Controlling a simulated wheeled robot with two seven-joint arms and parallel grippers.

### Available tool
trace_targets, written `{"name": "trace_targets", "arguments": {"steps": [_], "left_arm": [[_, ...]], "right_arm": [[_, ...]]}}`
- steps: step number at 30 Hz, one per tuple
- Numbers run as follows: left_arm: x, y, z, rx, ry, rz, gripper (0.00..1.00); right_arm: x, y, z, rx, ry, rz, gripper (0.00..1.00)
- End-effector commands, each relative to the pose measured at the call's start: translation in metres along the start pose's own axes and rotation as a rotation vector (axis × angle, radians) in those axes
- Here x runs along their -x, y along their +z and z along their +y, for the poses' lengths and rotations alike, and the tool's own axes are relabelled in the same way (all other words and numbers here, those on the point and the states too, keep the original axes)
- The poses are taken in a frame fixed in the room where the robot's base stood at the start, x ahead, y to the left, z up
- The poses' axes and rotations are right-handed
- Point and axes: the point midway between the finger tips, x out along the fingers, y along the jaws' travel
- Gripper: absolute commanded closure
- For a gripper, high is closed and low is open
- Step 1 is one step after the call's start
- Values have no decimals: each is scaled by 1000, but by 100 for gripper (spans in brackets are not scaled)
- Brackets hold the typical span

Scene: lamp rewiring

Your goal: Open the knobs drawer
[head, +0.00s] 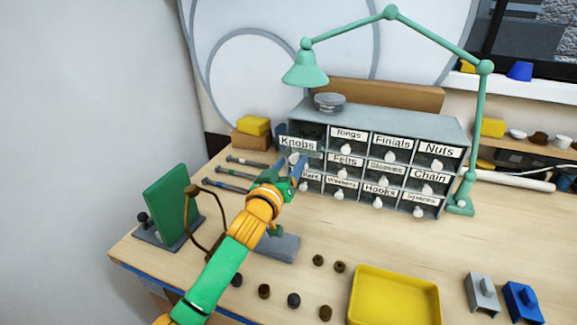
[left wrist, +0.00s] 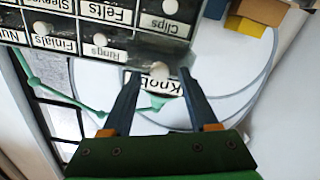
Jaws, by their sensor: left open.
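The Knobs drawer (head: 298,144) is at the top left of the grey drawer cabinet. Its labelled front stands out from the row, with a dark opening behind it, so it looks pulled out. In the left wrist view its label (left wrist: 169,86) appears upside down between my fingertips, with its round white knob (left wrist: 160,70) just above. My left gripper (head: 292,168) is open just in front of this drawer; the fingers (left wrist: 163,95) lie on either side of the knob, with gaps visible. Part of the front is hidden by the gripper. My right gripper is not in view.
The other drawers, such as Rings (head: 348,134), look closed. A green lamp (head: 391,13) arches over the cabinet. Several screwdriver-like tools (head: 233,173) lie left of it. A green panel (head: 168,205), a yellow tray (head: 395,297) and small knobs (head: 294,300) occupy the bench.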

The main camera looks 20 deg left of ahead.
Motion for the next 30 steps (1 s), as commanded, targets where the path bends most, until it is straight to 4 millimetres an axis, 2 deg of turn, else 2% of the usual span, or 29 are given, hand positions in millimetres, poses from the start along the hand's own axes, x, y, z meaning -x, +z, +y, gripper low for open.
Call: {"name": "trace_targets", "arguments": {"steps": [13,30], "left_arm": [[66,2,-1,0,1,1,40],[70,0,0,0,0,1,40]], "right_arm": [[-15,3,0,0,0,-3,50],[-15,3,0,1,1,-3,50]]}}
